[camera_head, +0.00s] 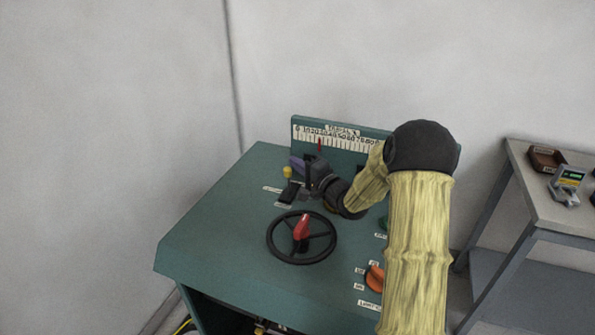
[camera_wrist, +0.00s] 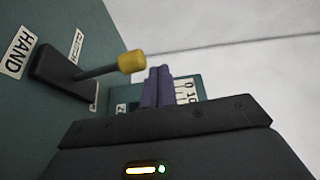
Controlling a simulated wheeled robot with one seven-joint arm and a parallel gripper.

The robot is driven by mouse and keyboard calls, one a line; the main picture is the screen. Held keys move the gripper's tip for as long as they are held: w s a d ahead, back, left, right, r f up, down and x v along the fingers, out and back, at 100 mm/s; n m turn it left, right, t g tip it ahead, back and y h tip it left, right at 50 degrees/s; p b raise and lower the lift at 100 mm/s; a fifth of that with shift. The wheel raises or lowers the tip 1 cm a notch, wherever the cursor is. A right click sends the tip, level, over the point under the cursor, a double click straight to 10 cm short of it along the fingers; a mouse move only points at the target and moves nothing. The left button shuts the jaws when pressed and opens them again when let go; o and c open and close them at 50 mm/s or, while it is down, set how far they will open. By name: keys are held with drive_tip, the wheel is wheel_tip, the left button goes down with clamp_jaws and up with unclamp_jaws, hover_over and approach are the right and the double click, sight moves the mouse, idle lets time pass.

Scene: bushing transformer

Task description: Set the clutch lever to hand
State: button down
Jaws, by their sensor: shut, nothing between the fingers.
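The clutch lever has a dark shaft and a yellow knob (camera_wrist: 131,61) and rises from a black base plate (camera_wrist: 55,79). In the wrist view a white HAND label (camera_wrist: 18,50) lies at the left of that plate, and a second, partly hidden label lies beyond it. In the head view the yellow knob (camera_head: 287,172) stands just left of my gripper. My gripper (camera_wrist: 158,72) is shut, its purple fingers together and empty. In the wrist view the fingers are right of the knob, seemingly apart from it. In the head view my gripper (camera_head: 297,163) is over the back of the console.
The green console (camera_head: 215,215) carries a black handwheel (camera_head: 271,247) with a red grip, an orange knob (camera_head: 374,278) and a scale board (camera_head: 350,138) along its back edge. A grey side table (camera_head: 560,205) stands at the right. The console's left top is bare.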

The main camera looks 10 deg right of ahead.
wheel_tip(320, 180, up, 8)
drive_tip(key=shift+f, duration=0.25)
drive_tip(key=s+n+g+h+p, duration=0.2)
drive_tip(key=s+n+g+p, duration=0.3)
drive_tip(key=n+p, duration=0.4)
drive_tip(key=s+f+n+g+h+p, duration=0.1)
drive_tip(key=s+n+g+p, duration=0.3)
drive_tip(key=n, duration=1.3)
drive_tip(key=s+h+p, duration=0.1)
drive_tip(key=s+p, duration=0.2)
drive_tip(key=p, duration=0.2)
drive_tip(key=shift+s+d+n+g+h, duration=0.25)
drive_tip(key=shift+s+n+g+h, duration=0.05)
drive_tip(key=shift+g, duration=0.1)
